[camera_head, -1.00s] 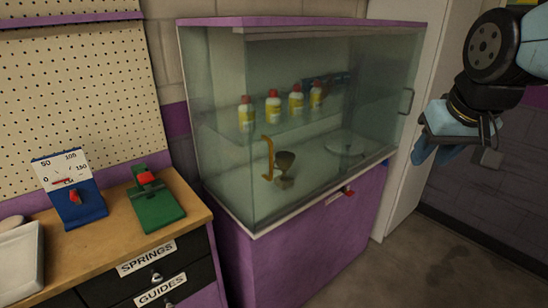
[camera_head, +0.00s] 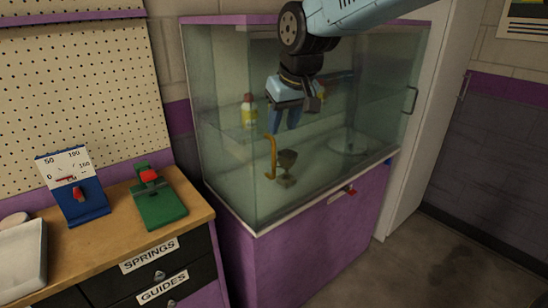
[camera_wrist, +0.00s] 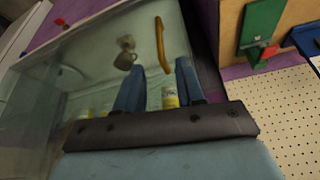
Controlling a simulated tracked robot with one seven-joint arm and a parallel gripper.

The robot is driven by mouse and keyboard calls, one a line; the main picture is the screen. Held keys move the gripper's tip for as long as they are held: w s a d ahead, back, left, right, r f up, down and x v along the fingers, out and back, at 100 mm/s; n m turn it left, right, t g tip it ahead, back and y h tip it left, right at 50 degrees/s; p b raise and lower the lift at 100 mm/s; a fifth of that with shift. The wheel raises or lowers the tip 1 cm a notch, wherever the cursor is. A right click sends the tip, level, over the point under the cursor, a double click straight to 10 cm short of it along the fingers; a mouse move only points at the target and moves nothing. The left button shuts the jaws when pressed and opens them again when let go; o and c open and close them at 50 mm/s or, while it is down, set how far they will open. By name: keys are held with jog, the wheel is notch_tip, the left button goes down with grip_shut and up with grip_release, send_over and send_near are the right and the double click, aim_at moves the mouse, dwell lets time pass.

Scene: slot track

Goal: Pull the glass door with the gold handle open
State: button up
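The glass door (camera_head: 325,165) fronts a purple-framed cabinet and looks closed. Its gold handle (camera_head: 270,157) is an upright curved bar near the door's left side. In the wrist view the gold handle (camera_wrist: 160,45) lies just beyond the fingertips, slightly to the left of the right finger. My gripper (camera_head: 286,131) hangs in front of the glass, a little above and to the right of the handle, apart from it. In the wrist view the two blue fingers of my gripper (camera_wrist: 157,72) stand apart with nothing held between them.
Behind the glass are a bottle (camera_head: 249,112) and a brown cup (camera_head: 286,165). A dark handle (camera_head: 411,100) is at the cabinet's right. A wooden bench (camera_head: 120,225) with a green device (camera_head: 157,205) stands at left. Floor (camera_head: 420,265) at right is clear.

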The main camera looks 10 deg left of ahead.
aim_at(275, 152)
jog(key=x, duration=1.2)
jog(key=shift+w+f, duration=0.15)
jog(key=shift+f, duration=0.2)
jog(key=shift+c, duration=0.4)
grip_shut()
jog(key=shift+a, duration=0.1)
